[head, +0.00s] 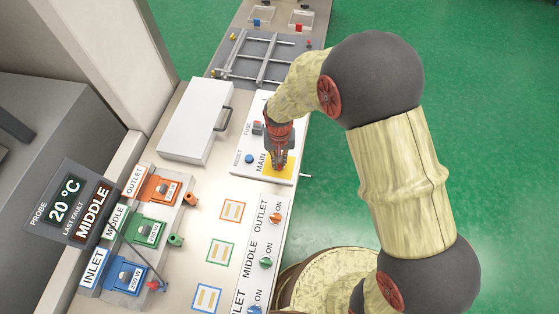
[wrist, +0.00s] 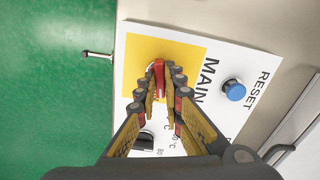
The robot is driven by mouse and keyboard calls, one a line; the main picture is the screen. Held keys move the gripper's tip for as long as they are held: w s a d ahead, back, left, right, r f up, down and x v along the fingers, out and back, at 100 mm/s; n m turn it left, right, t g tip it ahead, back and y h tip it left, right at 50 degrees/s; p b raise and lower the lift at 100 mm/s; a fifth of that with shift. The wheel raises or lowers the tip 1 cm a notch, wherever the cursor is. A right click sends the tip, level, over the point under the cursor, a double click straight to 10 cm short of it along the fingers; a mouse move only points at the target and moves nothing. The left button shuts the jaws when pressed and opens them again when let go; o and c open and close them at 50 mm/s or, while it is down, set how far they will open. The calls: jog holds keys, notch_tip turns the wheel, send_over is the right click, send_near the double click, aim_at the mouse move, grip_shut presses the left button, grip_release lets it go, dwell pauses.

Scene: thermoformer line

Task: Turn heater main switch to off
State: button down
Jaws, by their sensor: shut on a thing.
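The main switch shows in the wrist view as a red handle (wrist: 159,76) on a yellow square plate (wrist: 188,50), beside the word MAIN. My gripper (wrist: 164,88) is over it, with the red handle between its fingertips, and is shut on it. In the wrist view the handle runs roughly up and down the picture. Any on or off marks around it are not visible. In the head view my gripper (head: 280,162) points down at the yellow plate (head: 291,172), and the fingers hide the handle.
A blue RESET button (wrist: 234,91) is close beside the switch. A white lidded box (head: 197,120) stands to the left. Orange, green and blue heater units (head: 155,190) and OUTLET, MIDDLE and INLET knobs (head: 266,262) are nearer. Green floor is clear at right.

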jog(key=shift+n, duration=1.4)
jog(key=shift+n, duration=2.8)
